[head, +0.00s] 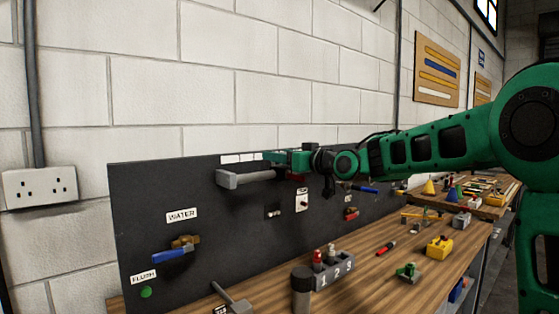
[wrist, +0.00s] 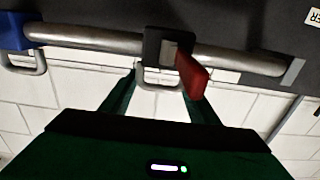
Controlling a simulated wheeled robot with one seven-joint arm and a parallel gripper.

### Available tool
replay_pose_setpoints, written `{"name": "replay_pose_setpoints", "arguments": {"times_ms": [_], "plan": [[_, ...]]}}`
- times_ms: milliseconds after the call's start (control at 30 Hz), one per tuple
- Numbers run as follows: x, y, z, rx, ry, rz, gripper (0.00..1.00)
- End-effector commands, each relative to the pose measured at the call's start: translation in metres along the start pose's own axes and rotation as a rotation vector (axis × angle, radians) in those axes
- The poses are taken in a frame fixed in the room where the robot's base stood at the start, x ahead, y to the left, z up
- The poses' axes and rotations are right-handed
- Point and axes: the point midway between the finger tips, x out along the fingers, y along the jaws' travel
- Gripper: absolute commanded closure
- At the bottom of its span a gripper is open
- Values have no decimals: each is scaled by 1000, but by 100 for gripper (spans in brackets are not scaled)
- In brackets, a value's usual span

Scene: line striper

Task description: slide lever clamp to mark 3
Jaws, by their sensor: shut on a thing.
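The lever clamp (wrist: 166,48) is a dark block around a round metal rail (wrist: 232,60), with a red lever (wrist: 192,76) hanging from it. In the head view the red lever (head: 296,177) shows just below my gripper (head: 292,158). My gripper (wrist: 160,82) is shut on the clamp, with a green finger on each side. The rail has a blue piece (wrist: 14,32) at one end and a grey bracket (wrist: 292,73) at the other. White label plates (head: 240,158) sit above the rail in the head view; their marks are too small to read.
The rail is on a dark upright panel (head: 135,205) with a blue-handled WATER valve (head: 172,254) and a green FLUSH button (head: 146,292). On the wooden bench (head: 375,285) stand a numbered 1-2-3 block (head: 335,271), a dark cylinder (head: 302,290) and a yellow block (head: 440,246).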

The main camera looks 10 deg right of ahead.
Motion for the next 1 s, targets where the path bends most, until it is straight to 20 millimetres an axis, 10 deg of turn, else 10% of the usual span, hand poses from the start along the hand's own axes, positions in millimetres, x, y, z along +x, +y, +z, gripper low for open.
{"name": "replay_pose_setpoints", "arguments": {"times_ms": [33,67,100,533,1000], "plan": [[0,1,-1,-1,3,2,85],[0,1,-1,-1,3,2,43],[0,1,-1,-1,3,2,37],[-10,0,-1,-1,2,1,37],[-90,0,0,0,2,3,37]]}}
